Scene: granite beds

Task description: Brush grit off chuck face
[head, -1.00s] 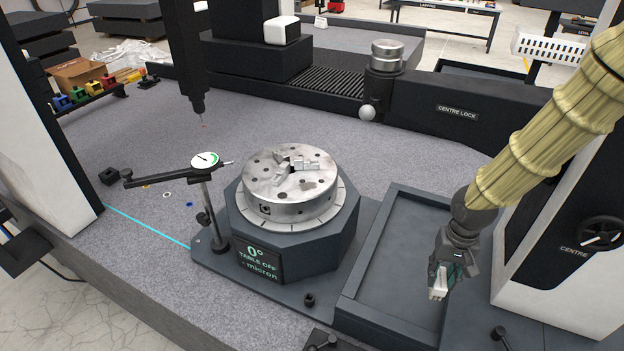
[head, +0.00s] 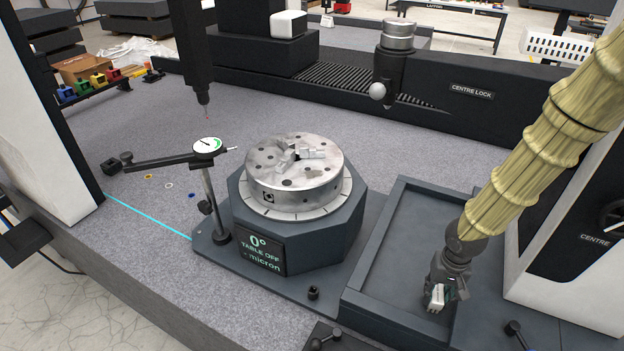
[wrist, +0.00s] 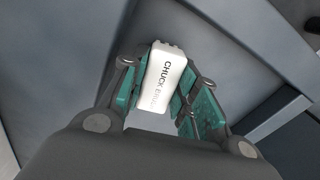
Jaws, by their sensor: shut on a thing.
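The chuck (head: 294,172) sits on the octagonal rotary table (head: 300,238), its jaws and holed metal face upward, with darker patches on the face. My gripper (head: 437,294) is over the grey tray (head: 385,275), to the right of the chuck and apart from it. It is shut on a white chuck brush (head: 436,297). In the wrist view the brush (wrist: 168,85) lies between the green finger pads, its lettering reading "CHUCK" and then partly hidden. The bristles cannot be made out clearly.
A dial indicator (head: 207,147) on a post stands just left of the chuck. A dark probe column (head: 196,50) hangs behind it. The tailstock centre (head: 395,60) stands behind the chuck. Small coloured rings lie on the granite at left.

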